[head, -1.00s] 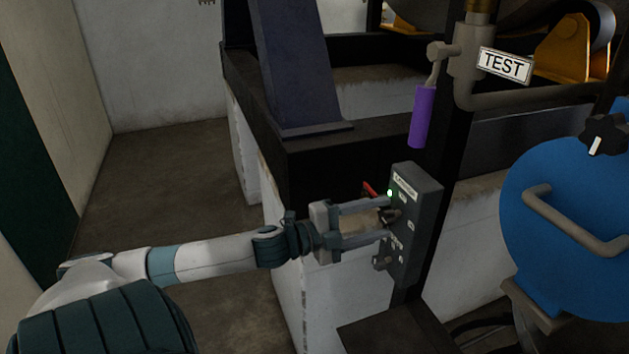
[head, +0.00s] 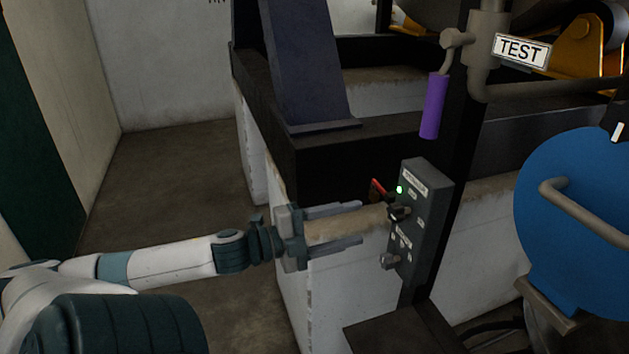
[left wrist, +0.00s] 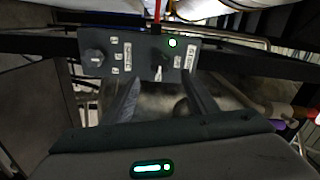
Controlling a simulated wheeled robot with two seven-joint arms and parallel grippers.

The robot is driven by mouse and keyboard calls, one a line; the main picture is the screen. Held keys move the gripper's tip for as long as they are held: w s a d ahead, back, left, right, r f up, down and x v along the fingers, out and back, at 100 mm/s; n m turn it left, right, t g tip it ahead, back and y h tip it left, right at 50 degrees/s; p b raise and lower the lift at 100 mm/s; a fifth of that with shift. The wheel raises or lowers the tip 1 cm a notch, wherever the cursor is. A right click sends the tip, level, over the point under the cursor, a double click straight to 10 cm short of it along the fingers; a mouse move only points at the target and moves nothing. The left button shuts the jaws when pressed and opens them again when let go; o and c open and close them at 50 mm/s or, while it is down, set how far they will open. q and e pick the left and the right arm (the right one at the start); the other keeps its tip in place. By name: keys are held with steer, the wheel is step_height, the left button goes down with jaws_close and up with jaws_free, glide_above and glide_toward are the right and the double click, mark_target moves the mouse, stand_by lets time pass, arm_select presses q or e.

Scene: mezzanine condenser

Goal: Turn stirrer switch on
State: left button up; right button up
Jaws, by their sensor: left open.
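The grey switch box (head: 428,225) stands on a dark post in the head view. Its upper black knob (head: 399,212) is the one near a lit green lamp (head: 400,189); the upper label is too small to read surely. A second knob (head: 389,261) sits lower on the box. In the left wrist view the box (left wrist: 138,62) lies ahead, with the knob by the green lamp (left wrist: 173,43) between and beyond my fingers. My left gripper (head: 362,225) is open and empty, apart from the box, its fingers pointing at it. My right gripper is not in view.
A red-handled lever (head: 378,187) shows just behind the box's left edge. A purple-handled valve (head: 434,106) hangs above, beside a TEST sign (head: 520,50). A blue round vessel (head: 575,220) with a handle stands at the right. Open floor (head: 170,190) lies at the left.

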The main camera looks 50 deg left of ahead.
arm_select(q)
steer(key=v, duration=0.7)
steer(key=shift+b, duration=0.4)
stand_by(0.4)
